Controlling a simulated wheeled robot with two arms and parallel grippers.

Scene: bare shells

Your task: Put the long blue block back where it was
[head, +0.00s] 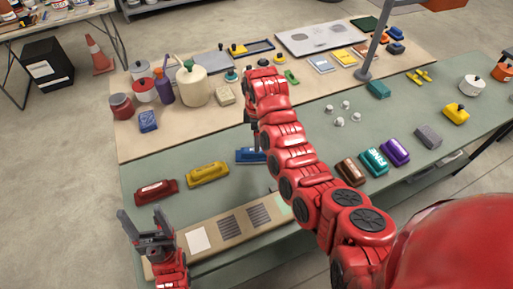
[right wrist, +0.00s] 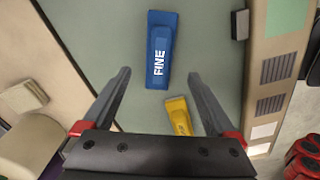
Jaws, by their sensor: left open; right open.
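A long blue block (head: 247,156) lies on the green tabletop in the head view, right of a yellow block (head: 207,174) and a red block (head: 155,191). My right arm hides part of it. The yellow block (right wrist: 178,115) shows closer to the palm. My left gripper (head: 146,222) is open and empty at the lower left, by the front ledge.
Brown (head: 350,172), teal (head: 374,161), purple (head: 394,151) and grey (head: 428,136) blocks lie right of my right arm. Several small white pieces (head: 345,104) stand behind them. Jars and bottles (head: 193,86) crowd the tan board at the back left. A tan ledge (head: 180,239) runs along the front.

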